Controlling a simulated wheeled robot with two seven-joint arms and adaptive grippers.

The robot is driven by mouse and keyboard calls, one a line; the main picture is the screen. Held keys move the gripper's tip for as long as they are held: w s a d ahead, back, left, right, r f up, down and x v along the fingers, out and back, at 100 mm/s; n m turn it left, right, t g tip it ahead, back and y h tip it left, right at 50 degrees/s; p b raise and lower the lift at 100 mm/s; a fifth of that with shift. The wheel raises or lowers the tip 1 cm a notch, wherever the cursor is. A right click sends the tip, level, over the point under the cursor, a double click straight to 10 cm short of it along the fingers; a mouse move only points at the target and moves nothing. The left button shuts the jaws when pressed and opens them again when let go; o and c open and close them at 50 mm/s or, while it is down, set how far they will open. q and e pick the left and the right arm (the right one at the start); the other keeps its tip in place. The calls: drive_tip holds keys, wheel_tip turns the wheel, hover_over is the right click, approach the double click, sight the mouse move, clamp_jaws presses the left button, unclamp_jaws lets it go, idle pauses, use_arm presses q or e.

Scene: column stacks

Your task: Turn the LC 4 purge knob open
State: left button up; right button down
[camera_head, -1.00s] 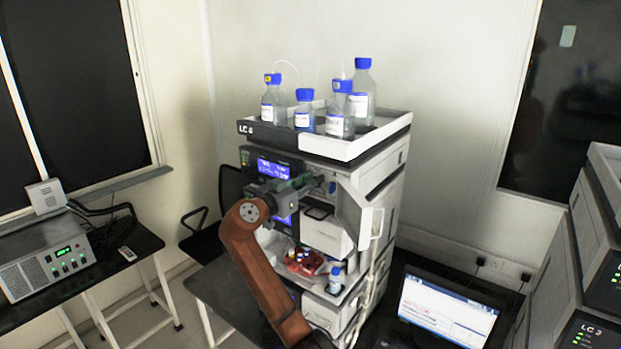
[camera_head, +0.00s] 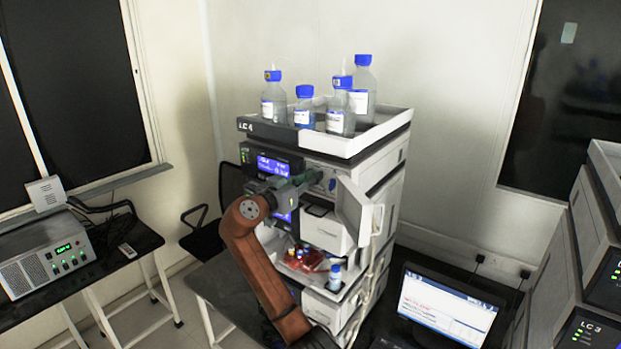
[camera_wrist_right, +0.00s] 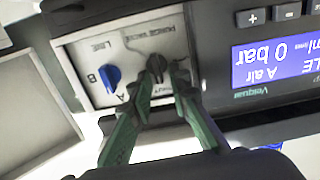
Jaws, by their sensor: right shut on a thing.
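The LC 4 stack (camera_head: 335,147) stands in the middle of the head view, with a tray of bottles on top. My right gripper (camera_head: 312,180) reaches its upper module from the front. In the right wrist view, the purge knob (camera_wrist_right: 156,64) is a dark knob on a light panel, and my right gripper (camera_wrist_right: 164,82) is shut on it, a green finger on each side. The fingers partly hide the knob, so its exact angle is hard to tell. My left gripper is not in view.
A blue knob (camera_wrist_right: 110,77) sits beside the purge knob on the same panel. The module's display (camera_wrist_right: 275,60) reads 0 bar. An open white door (camera_head: 354,212) stands right of my gripper.

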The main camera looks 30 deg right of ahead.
drive_tip(key=shift+w+a+f+n+p, duration=0.15)
drive_tip(key=shift+n+p, duration=0.55)
drive_tip(key=shift+n, duration=2.1)
drive_tip(key=shift+w+a+f+n+p, duration=0.1)
drive_tip(key=shift+w+f+n+p, duration=0.4)
drive_tip(key=shift+n, duration=2.3)
drive_tip(key=shift+a+n+p, duration=0.1)
drive_tip(key=shift+n+p, duration=0.75)
drive_tip(key=shift+n, duration=1.95)
drive_tip(key=c, duration=2.1)
unclamp_jaws()
drive_tip(key=v, duration=1.2)
